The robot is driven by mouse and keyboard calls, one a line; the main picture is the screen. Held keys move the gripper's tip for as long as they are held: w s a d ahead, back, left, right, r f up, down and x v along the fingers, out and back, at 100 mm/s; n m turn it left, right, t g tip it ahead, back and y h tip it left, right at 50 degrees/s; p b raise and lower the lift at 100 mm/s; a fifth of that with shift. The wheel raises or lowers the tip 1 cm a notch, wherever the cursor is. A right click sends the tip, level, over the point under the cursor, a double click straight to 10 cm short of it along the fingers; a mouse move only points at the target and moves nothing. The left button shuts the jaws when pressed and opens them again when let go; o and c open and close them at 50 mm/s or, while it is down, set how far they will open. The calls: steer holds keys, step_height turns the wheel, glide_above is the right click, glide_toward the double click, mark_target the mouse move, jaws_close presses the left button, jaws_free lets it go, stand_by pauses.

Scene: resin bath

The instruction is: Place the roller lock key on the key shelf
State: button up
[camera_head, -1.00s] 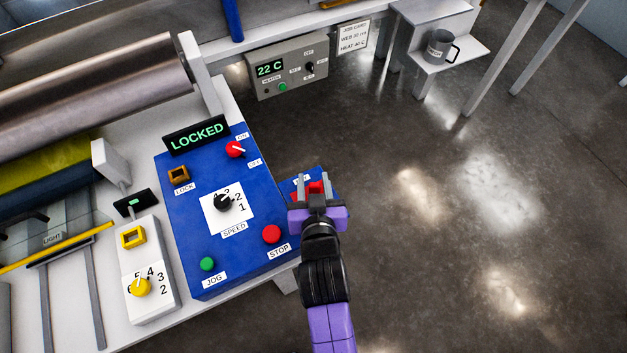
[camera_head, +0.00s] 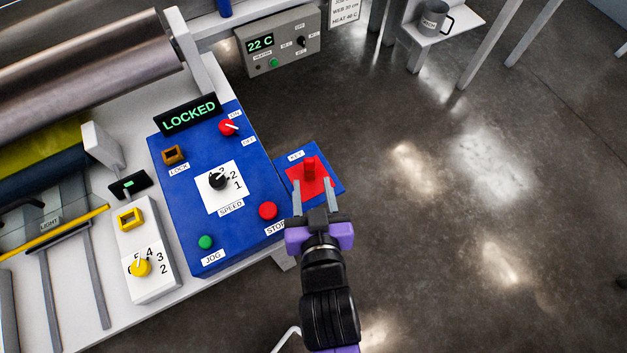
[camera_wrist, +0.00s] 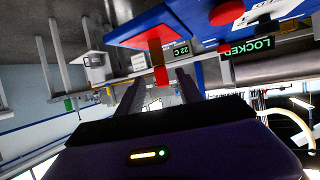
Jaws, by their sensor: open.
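The red roller lock key (camera_head: 309,169) stands upright on a red square of the blue key shelf (camera_head: 330,178), beside the "KEY" label. My gripper (camera_head: 314,194) is open and empty, on the near side of the key, its two fingers pointing toward the shelf and clear of the key. The wrist view is upside down. There the key (camera_wrist: 161,76) shows beyond the gap between the open fingers (camera_wrist: 158,92), and the shelf (camera_wrist: 125,30) is above it.
The blue control panel (camera_head: 195,235), with a brown lock socket (camera_head: 174,155), stop button (camera_head: 268,211) and "LOCKED" display (camera_head: 188,116), is left of the shelf. A grey heater box (camera_head: 278,42) is behind. Open floor lies to the right.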

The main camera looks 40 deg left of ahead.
steer(key=s+d+m+t+h, duration=0.2)
steer(key=s+d, duration=0.1)
steer(key=d, duration=0.9)
steer(key=s+d+m+t+h, duration=0.1)
steer(key=s+d+m+h, duration=0.1)
steer(key=d, duration=0.9)
steer(key=s+d+r+m+t+h, duration=0.2)
steer(key=s+d+r+m+h, duration=0.3)
steer(key=s+d+r, duration=0.3)
steer(key=s+d, duration=0.3)
steer(key=d, duration=0.3)
steer(key=shift+s+h, duration=0.3)
steer(key=shift+f, duration=0.1)
